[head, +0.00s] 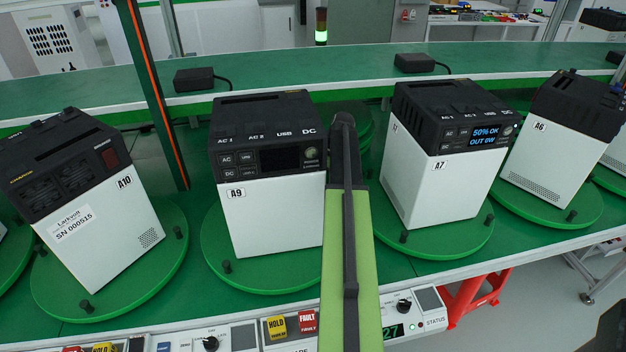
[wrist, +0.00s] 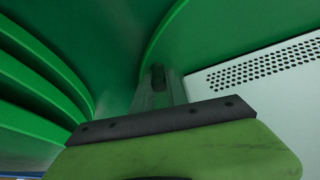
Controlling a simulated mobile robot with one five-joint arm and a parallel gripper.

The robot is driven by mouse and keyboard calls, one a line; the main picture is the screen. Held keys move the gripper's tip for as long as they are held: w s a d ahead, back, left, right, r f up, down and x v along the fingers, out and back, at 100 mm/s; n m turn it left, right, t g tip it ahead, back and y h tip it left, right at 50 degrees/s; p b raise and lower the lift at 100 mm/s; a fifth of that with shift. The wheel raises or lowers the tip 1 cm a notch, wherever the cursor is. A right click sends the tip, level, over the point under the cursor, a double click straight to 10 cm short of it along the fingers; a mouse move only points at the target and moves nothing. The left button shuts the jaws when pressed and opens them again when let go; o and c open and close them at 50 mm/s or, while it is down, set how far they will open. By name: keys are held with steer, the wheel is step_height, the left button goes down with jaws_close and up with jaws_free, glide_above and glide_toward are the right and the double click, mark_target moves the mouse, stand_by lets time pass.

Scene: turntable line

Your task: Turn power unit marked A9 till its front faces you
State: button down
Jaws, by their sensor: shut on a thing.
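The power unit marked A9 (head: 270,205) is a white box with a black top on a round green turntable (head: 222,250), left of the middle in the head view. Its panel with ports, labels and a dark display shows toward me, nearly square-on. My green arm covers its right edge and the right part of the turntable. In the wrist view my gripper (wrist: 160,92) is shut on a dark peg (wrist: 158,76) at a green disc's rim, beside a white wall with vent holes (wrist: 265,68). My arm hides the gripper in the head view.
Unit A10 (head: 105,235) stands turned on its turntable to the left. Units A7 (head: 435,185) and A6 (head: 545,160) stand to the right. An upright post (head: 150,90) rises between A10 and A9. Control boxes (head: 285,328) line the front edge.

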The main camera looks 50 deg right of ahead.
steer(key=c, duration=1.6)
jaws_free()
steer(key=shift+d, duration=0.2)
steer(key=shift+a, duration=0.1)
steer(key=shift+r, duration=0.15)
steer(key=p+v, duration=1.6)
steer(key=v, duration=0.1)
steer(key=shift+r, duration=0.1)
